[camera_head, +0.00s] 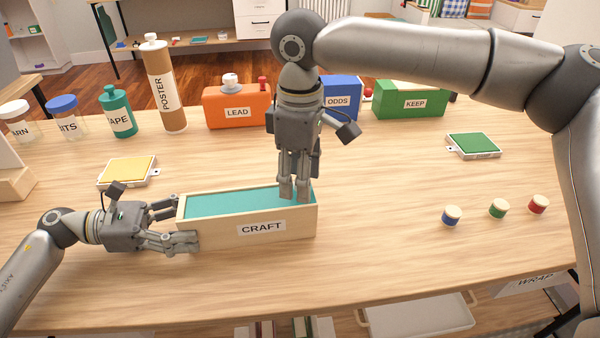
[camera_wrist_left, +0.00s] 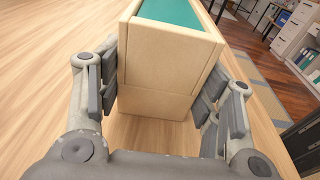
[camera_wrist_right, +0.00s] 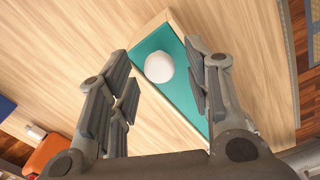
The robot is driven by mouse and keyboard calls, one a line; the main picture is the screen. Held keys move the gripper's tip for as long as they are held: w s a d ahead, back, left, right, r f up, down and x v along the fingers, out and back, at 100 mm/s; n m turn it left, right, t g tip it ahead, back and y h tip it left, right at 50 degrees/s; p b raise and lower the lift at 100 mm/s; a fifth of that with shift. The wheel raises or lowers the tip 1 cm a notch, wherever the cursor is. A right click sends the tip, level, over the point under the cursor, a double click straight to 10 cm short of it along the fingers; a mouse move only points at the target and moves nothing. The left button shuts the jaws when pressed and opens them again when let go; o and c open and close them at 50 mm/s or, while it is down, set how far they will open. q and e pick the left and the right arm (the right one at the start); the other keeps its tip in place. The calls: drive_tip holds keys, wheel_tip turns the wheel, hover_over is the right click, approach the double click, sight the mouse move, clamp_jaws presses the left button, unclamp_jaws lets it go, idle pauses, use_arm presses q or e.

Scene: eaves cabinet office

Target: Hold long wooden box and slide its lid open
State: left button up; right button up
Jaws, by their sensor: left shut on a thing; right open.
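The long wooden box (camera_head: 245,232) labelled CRAFT lies on the table, with a teal lid (camera_head: 225,202) in its top. The lid appears to cover the whole top, though my right gripper hides part of its right end. My left gripper (camera_head: 180,222) is shut on the box's left end, one finger on each long side; the left wrist view shows the end wall (camera_wrist_left: 165,65) between the fingers. My right gripper (camera_head: 296,190) points down over the lid's right part, open. In the right wrist view a round white knob (camera_wrist_right: 159,67) on the lid lies between its fingers, seemingly untouched.
Behind stand a poster tube (camera_head: 164,90), a teal bottle (camera_head: 117,112), jars, and orange LEAD (camera_head: 238,106), blue ODDS (camera_head: 342,97) and green KEEP (camera_head: 410,100) boxes. A yellow pad (camera_head: 128,171) lies behind my left gripper. Three small spools (camera_head: 498,208) stand right; table between is clear.

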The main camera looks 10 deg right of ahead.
clamp_jaws()
drive_tip(key=d, duration=1.5)
drive_tip(key=shift+w+d, duration=0.3)
drive_tip(key=shift+w, duration=0.15)
unclamp_jaws()
drive_tip(key=shift+a+r, duration=0.1)
wheel_tip(320, 180, up, 12)
